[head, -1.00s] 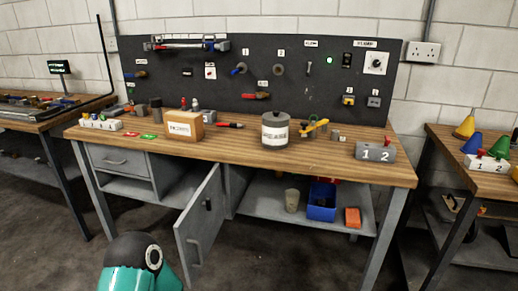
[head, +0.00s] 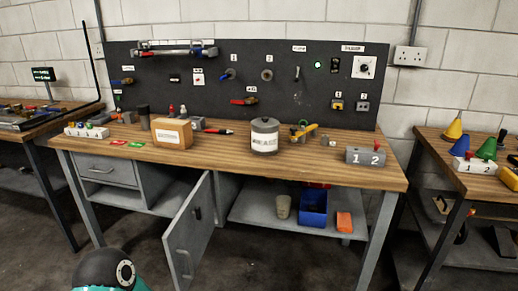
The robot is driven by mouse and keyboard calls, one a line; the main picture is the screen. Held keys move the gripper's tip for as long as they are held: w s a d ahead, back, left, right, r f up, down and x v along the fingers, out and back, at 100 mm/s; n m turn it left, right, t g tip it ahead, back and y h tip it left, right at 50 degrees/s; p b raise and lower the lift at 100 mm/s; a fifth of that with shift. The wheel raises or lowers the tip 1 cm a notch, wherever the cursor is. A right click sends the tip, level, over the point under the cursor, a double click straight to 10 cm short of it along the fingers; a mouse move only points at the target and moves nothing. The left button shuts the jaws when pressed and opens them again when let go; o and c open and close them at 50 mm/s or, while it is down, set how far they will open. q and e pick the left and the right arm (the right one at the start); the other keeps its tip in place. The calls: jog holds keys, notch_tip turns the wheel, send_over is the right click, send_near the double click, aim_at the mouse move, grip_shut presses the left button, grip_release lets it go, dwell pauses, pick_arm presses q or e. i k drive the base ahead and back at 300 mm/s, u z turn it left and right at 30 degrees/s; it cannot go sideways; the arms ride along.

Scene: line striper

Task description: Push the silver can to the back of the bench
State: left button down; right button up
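The silver can (head: 264,138) is a grey metal cylinder with a dark lid and a white label. It stands upright on the wooden bench (head: 230,162), a little right of the middle, with bare wood in front of it. A teal and black part of my own arm shows at the bottom left edge. Neither of my grippers is in view.
A wooden box (head: 171,133) stands left of the can, with a red-handled tool (head: 217,131) between them. A yellow-handled tool (head: 304,131) is close on the right. A grey block marked 1 2 (head: 365,156) sits at the right. A cabinet door (head: 189,232) hangs open below.

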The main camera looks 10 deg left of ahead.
aim_at(264, 141)
jog(key=i, duration=0.85)
